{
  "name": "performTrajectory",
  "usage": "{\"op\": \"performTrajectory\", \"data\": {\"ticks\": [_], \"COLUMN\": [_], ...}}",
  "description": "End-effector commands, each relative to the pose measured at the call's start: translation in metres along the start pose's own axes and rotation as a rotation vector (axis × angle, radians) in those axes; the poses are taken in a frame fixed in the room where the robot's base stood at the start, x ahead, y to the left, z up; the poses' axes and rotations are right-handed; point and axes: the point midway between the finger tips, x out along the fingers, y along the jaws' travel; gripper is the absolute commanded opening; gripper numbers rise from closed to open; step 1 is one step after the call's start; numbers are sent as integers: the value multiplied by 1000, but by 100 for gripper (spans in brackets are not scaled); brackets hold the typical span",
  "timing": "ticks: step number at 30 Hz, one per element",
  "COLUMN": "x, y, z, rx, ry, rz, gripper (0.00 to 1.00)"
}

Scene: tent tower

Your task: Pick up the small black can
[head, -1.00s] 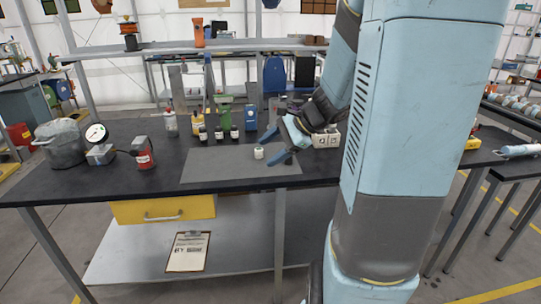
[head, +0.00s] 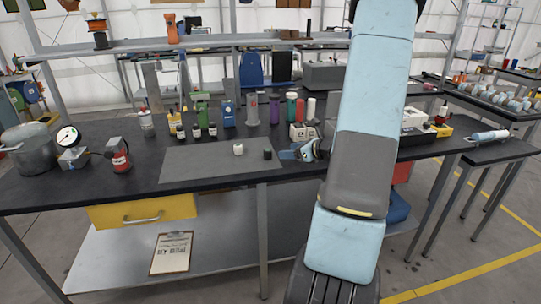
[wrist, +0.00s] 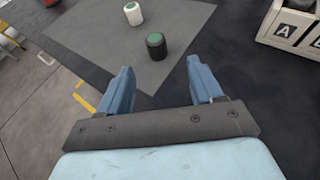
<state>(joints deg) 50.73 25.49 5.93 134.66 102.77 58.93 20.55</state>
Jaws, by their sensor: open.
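The small black can (head: 267,154) stands upright on the grey mat (head: 195,168) near its right edge. It has a green top, which shows in the wrist view (wrist: 156,46). A similar small white can (head: 238,149) stands on the mat to its left. My gripper (head: 287,153) is low over the bench just right of the black can. In the wrist view my gripper (wrist: 160,82) is open and empty, with the black can ahead of the gap between the fingers, apart from both.
Several small bottles (head: 196,131) stand behind the mat. A white box marked A (head: 302,132) is behind my gripper. A red can (head: 119,153) and a gauge (head: 68,138) stand at the left. The mat's front is clear.

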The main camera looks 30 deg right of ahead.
Motion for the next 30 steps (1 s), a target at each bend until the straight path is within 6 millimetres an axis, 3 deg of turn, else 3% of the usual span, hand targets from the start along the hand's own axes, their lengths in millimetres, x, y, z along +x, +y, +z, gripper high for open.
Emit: {"op": "performTrajectory", "data": {"ticks": [9,17,24,30], "x": [50,64,96,109], "y": [1,2,8,7], "z": [0,1,3,3], "rx": [-1,-2,-2,-2], "ry": [0,0,0,0], "rz": [3,2,3,1], "gripper": [65,65,65,65]}}
